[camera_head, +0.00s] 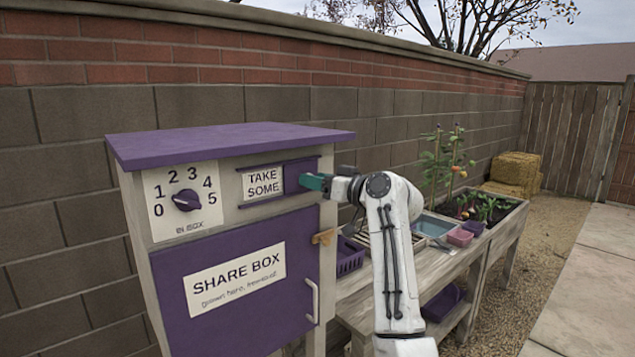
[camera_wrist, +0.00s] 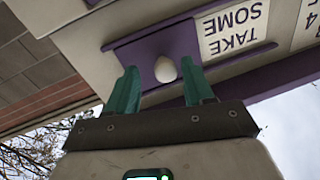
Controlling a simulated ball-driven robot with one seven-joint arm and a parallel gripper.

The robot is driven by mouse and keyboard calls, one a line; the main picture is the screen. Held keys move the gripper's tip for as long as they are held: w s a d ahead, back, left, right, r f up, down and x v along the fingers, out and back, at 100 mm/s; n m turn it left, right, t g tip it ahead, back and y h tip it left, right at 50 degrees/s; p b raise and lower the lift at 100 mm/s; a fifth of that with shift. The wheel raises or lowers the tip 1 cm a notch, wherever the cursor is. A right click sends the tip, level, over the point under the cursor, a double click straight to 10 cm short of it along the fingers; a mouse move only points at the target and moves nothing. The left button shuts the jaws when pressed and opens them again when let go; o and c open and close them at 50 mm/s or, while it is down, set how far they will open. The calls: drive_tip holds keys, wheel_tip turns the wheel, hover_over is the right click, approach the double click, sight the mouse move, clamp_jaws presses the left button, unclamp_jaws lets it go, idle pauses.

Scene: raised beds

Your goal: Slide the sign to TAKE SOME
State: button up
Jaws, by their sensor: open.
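The share box (camera_head: 160,240) has a sign slot at its upper right, with the white TAKE SOME panel (camera_head: 262,182) uncovered in the left part. The purple sliding cover (camera_head: 295,172) sits in the right part of the slot. In the wrist view, which is upside down, the cover (camera_wrist: 135,52) carries a pale round knob (camera_wrist: 165,69), and the TAKE SOME panel (camera_wrist: 232,30) shows beside it. My gripper (camera_head: 311,182) is at the cover, its green fingers open. In the wrist view my gripper (camera_wrist: 160,80) has one finger on each side of the knob; contact cannot be told.
A dial (camera_head: 186,200) numbered 0 to 5 is left of the sign. Below is a purple SHARE BOX door (camera_head: 236,285) with a pale handle (camera_head: 313,300) and a wooden latch (camera_head: 323,237). A wooden bench with bins and a planted bed (camera_head: 482,207) extends right.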

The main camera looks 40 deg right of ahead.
drive_tip(key=s+d+b, duration=0.1)
drive_tip(key=s+b, duration=0.2)
drive_tip(key=s, duration=0.7)
drive_tip(key=shift+s+d, duration=0.2)
drive_tip(key=shift+s, duration=0.15)
drive_tip(key=shift+f, duration=0.1)
drive_tip(key=s+a+f+g, duration=0.3)
drive_tip(key=a+f, duration=0.2)
drive_tip(key=f, duration=0.6)
drive_tip(key=s+a+f+g, duration=0.3)
drive_tip(key=a+f, duration=0.1)
drive_tip(key=f, duration=0.7)
drive_tip(key=s+a+f+g, duration=0.25)
drive_tip(key=a+f, duration=0.25)
drive_tip(key=f, duration=0.6)
drive_tip(key=s+a+f+g+h, duration=0.1)
drive_tip(key=s+a+f+g, duration=0.1)
drive_tip(key=s+f, duration=0.3)
drive_tip(key=s+a+f+g+h, duration=0.1)
drive_tip(key=s+a+f+g, duration=0.2)
drive_tip(key=s, duration=1.1)
drive_tip(key=s+a+f+g, duration=0.3)
drive_tip(key=s+f, duration=0.5)
drive_tip(key=s, duration=0.1)
drive_tip(key=shift+s+f+h, duration=0.35)
drive_tip(key=shift+s+h, duration=0.05)
